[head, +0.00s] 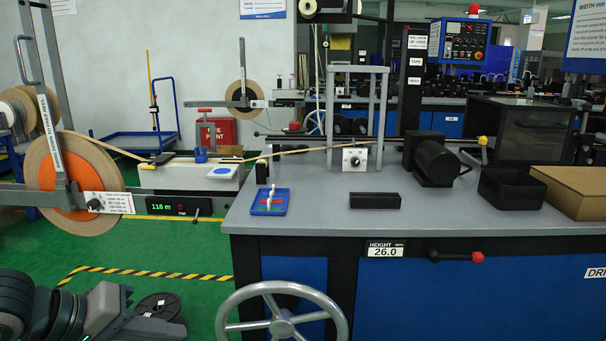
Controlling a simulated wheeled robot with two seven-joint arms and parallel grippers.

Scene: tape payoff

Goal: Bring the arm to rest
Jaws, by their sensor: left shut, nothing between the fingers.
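My left arm comes in at the bottom left, low over the green floor. My left gripper (165,328) is at its end, dark and partly cut off by the bottom edge. It is shut and empty, away from the bench and the tape roll. A large tan tape roll (100,165) with an orange centre stands on the payoff at the left. A grey upright arm (50,130) with a lettered strip crosses in front of the roll. Tan tape runs from the roll rightward over the guide table (190,177). My right gripper is not in view.
A grey-topped blue bench (330,215) fills the right side, with a handwheel (280,315) at its front. A display (178,207) reads 118 m.

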